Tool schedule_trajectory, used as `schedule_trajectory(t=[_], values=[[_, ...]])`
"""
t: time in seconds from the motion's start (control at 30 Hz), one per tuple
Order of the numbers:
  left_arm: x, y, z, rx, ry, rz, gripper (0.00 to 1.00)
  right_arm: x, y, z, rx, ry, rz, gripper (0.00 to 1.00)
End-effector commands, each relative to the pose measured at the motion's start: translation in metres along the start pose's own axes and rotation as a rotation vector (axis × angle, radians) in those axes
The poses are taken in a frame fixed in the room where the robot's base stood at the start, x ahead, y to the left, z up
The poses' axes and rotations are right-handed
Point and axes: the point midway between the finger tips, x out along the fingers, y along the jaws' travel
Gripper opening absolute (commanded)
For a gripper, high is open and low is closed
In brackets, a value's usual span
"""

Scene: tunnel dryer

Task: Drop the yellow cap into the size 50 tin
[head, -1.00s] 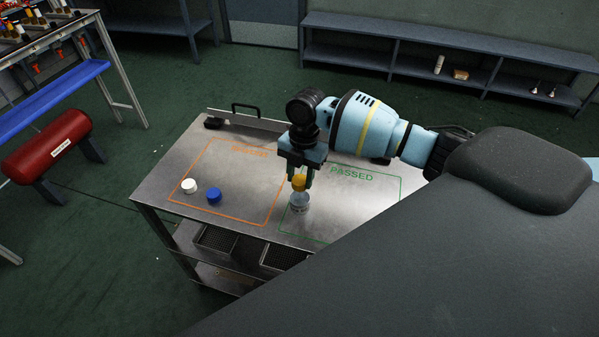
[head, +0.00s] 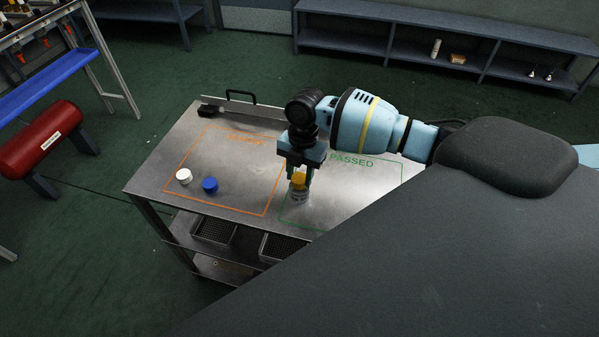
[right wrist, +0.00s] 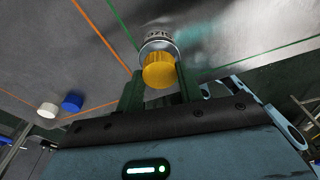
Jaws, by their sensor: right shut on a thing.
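The yellow cap (head: 299,180) is between the fingertips of my right gripper (head: 301,173), which is shut on it. The cap also shows in the right wrist view (right wrist: 159,71), between the two fingers. A small silver tin (head: 299,196) with a lettered label stands on the bench in the green PASSED outline, directly below the cap in the head view. In the right wrist view the tin (right wrist: 157,42) shows just beyond the cap, with part of "SIZE" readable; its number is hidden. I cannot tell whether cap and tin touch. My left gripper is not in view.
A white cap (head: 184,176) and a blue cap (head: 210,184) lie in the orange outline on the metal bench (head: 150,183). The rest of the bench top near the tin is clear.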

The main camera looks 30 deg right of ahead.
Motion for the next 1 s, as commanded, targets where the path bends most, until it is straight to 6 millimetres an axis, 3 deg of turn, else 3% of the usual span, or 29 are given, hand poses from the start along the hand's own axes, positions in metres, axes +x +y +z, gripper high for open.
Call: schedule_trajectory(t=[0.8, 0.83, 1.0], values=[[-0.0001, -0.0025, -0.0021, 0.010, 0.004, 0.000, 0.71, 0.0002, -0.0003, -0.0002, 0.000, 0.001, -0.001, 0.15], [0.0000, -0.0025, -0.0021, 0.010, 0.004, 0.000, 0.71, 0.0002, -0.0003, -0.0002, 0.000, 0.001, -0.001, 0.38], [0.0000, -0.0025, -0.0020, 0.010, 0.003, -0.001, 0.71, 0.0002, -0.0003, -0.0002, 0.000, 0.000, -0.001, 0.60]])
